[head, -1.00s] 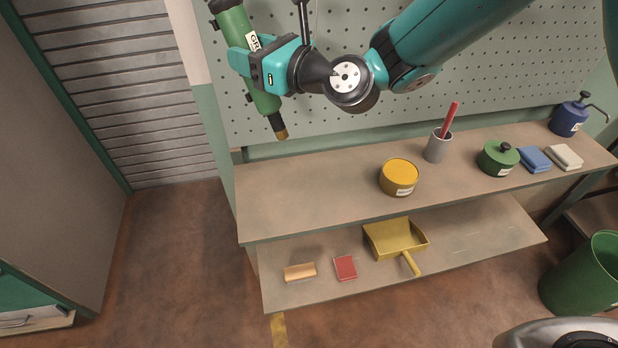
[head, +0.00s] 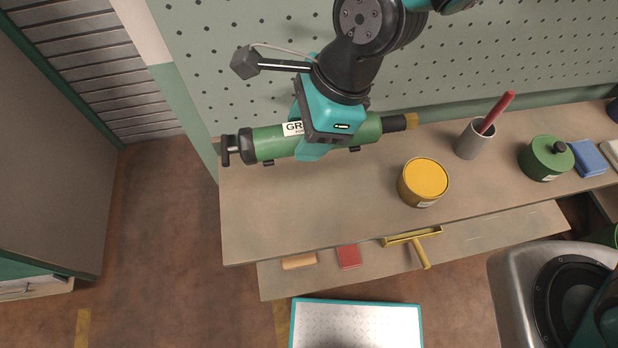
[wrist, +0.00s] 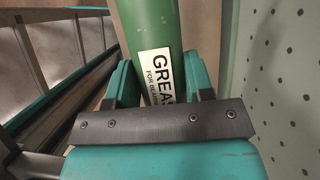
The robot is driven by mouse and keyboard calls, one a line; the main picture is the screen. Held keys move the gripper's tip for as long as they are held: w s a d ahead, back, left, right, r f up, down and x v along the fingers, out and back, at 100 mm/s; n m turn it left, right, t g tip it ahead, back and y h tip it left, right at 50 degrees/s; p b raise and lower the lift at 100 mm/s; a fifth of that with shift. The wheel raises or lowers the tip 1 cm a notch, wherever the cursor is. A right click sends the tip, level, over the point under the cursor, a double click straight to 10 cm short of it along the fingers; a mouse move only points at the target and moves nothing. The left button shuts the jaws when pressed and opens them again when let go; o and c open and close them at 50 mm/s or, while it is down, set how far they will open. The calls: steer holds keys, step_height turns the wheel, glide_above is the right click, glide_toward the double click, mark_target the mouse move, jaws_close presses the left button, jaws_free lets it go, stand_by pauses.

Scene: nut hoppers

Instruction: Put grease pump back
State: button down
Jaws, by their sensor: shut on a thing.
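The green grease pump (head: 272,143) has a black T-handle at its left end and a brown tip at its right end. It lies roughly level above the left back part of the workbench top, close to the pegboard. I cannot tell whether it touches the bench. My gripper (head: 318,140) is shut around the middle of its barrel, beside the white label. In the wrist view the green barrel (wrist: 148,25) with its "GREASE" label runs between the teal fingers. The gripper hides part of the barrel.
The pegboard (head: 250,70) stands behind the workbench top (head: 300,220). A yellow tin (head: 424,180), a grey cup (head: 473,140) with a red-handled tool and a green lidded pot (head: 545,157) stand to the right. The bench's front left is clear.

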mark_target(300, 198)
step_height(300, 198, down, 18)
steer(key=shift+r+p, duration=0.2)
steer(key=shift+p, duration=1)
steer(key=shift+c, duration=2.4)
jaws_free()
steer(key=shift+f, duration=0.1)
steer(key=shift+r, duration=0.2)
steer(key=b+v, duration=0.2)
steer(key=v, duration=1)
steer(key=shift+b, duration=0.35)
steer(key=r+n, duration=0.1)
steer(key=r, duration=0.1)
steer(key=d+r+n, duration=0.1)
steer(key=n, duration=0.1)
steer(key=d+r+n, duration=0.1)
steer(key=r, duration=0.1)
steer(key=shift+w+d+r+n, duration=0.25)
steer(key=shift+w+r+n, duration=0.05)
steer(key=s+d+r+n, duration=0.6)
steer(key=d+r+n, duration=0.4)
steer(key=n, duration=0.7)
step_height(300, 198, up, 3)
steer(key=shift+s+f+n+t, duration=0.15)
steer(key=shift+f+n+t, duration=0.05)
steer(key=shift+n+t, duration=0.1)
